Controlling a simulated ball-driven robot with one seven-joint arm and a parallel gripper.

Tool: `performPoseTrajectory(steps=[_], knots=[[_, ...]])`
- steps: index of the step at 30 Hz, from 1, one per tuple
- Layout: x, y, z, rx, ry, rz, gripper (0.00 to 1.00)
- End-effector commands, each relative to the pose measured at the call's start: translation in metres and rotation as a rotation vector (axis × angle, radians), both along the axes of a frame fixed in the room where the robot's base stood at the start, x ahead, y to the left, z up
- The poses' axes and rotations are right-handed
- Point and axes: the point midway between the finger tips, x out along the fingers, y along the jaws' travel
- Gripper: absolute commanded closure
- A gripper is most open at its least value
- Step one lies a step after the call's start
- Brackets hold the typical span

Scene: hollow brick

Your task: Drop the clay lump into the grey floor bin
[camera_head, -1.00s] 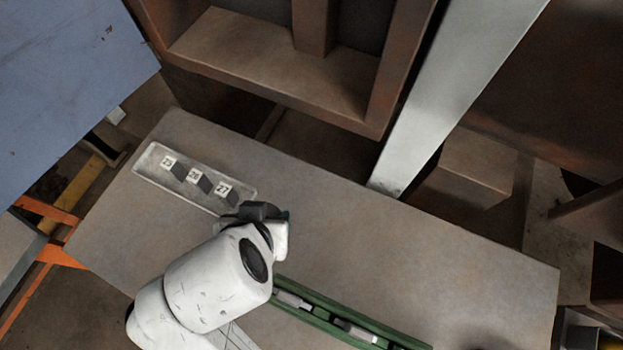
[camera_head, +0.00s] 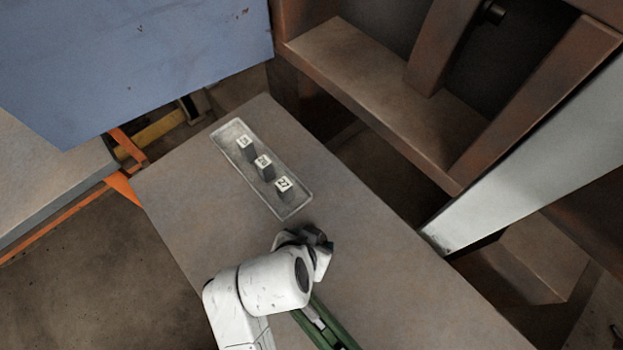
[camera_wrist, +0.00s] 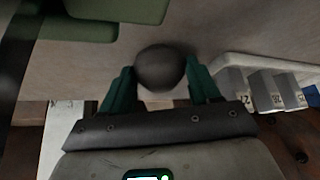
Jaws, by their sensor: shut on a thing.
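The clay lump (camera_wrist: 160,68) is a dark grey rounded ball in the wrist view. My gripper (camera_wrist: 160,82) is shut on it, with a green finger on each side. The lump looks to be above the table, though the gap is hard to judge. In the head view my gripper (camera_head: 322,254) is over the table, just below the near end of the grey tray, and my own arm hides the lump. No grey floor bin can be made out in either view.
A grey tray (camera_head: 230,160) on the table (camera_head: 370,270) holds several numbered blocks (camera_head: 284,186). A green rack (camera_head: 325,325) lies beside my arm. A blue panel (camera_head: 130,60) and brown shelving (camera_head: 390,85) stand behind. Bare floor (camera_head: 90,280) shows at left.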

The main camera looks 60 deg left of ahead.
Motion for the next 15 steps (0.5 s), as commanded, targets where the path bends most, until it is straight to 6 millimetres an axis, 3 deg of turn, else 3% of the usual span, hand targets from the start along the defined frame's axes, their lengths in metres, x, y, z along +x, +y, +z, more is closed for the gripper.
performPoseTrajectory(steps=[9,10,15], knots=[[0.0000,0.0004,-0.0025,0.001,0.000,0.000,0.73],[-0.0002,0.0005,-0.0022,0.001,0.000,0.000,0.37],[-0.0002,0.0005,-0.0019,0.001,0.000,0.000,0.20]])
